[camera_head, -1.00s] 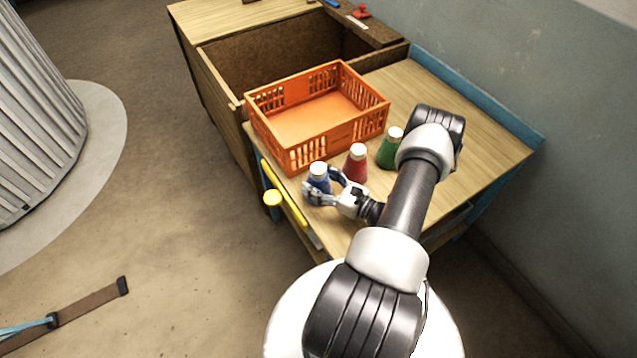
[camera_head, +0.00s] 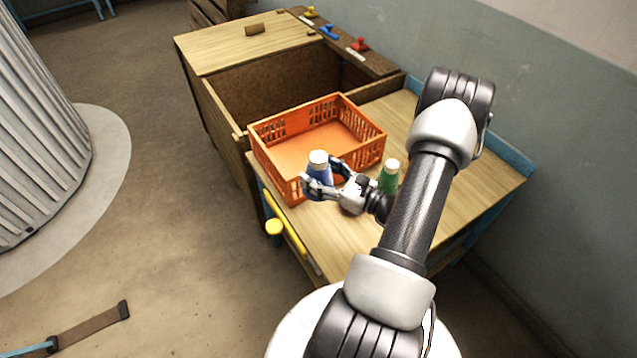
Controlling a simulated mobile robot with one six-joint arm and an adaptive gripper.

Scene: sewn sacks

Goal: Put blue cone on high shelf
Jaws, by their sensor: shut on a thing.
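The blue cone (camera_head: 319,172) has a white top and stands upright between the fingers of my gripper (camera_head: 322,182). My gripper is shut on it and seems to hold it above the table, in front of the orange crate's near wall. A green cone (camera_head: 389,177) with a white top stands on the table to the right, partly behind my arm. The red cone is almost wholly hidden behind my gripper. No high shelf can be made out for certain.
An empty orange crate (camera_head: 372,151) stands on the wooden table (camera_head: 462,190). Behind it is an open wooden bin (camera_head: 222,118). A ledge at the back carries small yellow, blue and red stamp-like things. A yellow handle (camera_head: 286,226) runs along the table's left edge.

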